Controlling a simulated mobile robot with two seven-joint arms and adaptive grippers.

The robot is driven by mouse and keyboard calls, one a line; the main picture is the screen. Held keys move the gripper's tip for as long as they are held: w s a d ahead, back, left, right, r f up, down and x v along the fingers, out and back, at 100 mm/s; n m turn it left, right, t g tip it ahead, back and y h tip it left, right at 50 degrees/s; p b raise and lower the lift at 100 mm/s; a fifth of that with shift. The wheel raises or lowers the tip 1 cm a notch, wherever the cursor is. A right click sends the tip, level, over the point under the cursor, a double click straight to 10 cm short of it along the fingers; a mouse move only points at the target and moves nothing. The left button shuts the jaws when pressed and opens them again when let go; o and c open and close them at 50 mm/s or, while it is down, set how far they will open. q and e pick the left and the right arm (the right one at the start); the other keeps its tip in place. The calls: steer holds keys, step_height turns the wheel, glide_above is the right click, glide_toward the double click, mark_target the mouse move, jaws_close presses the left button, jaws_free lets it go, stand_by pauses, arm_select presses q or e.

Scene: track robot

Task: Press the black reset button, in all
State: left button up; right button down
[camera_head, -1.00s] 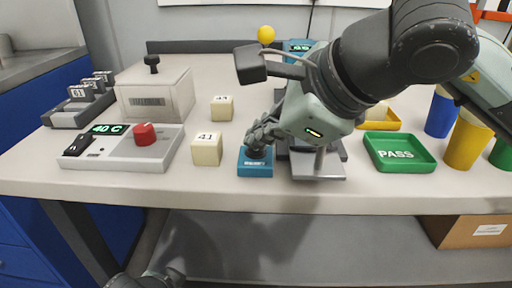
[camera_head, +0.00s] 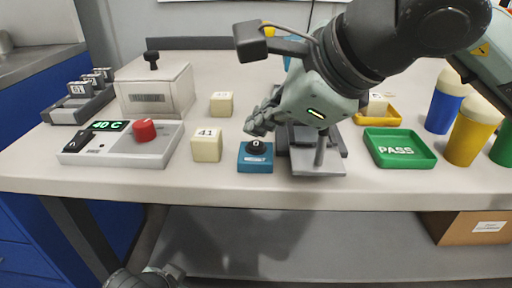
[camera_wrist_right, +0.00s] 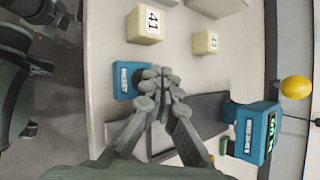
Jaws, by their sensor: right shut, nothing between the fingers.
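The black button (camera_head: 256,147) sits on a small blue box (camera_head: 255,168) near the table's front edge, with a white mark on its top. My right gripper (camera_head: 254,124) is shut and empty, above and slightly behind the button, apart from it. In the right wrist view the shut fingertips (camera_wrist_right: 158,76) show beside the blue box (camera_wrist_right: 121,80), and the button is mostly hidden behind them. A grey-green part of mine, probably the left gripper (camera_head: 150,279), shows at the bottom edge, cut off, with its fingers unclear.
A cube marked 41 (camera_head: 207,145) stands left of the blue box. A grey metal stand (camera_head: 318,162) is close on its right. Further left is a panel with a red knob (camera_head: 144,130) and a 40 C display. A green PASS tray (camera_head: 400,149) and cups are right.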

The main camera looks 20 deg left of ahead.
mark_target(260, 147)
steer(key=shift+r+p, duration=1)
steer(key=shift+r, duration=1.55)
steer(key=shift+f, duration=0.1)
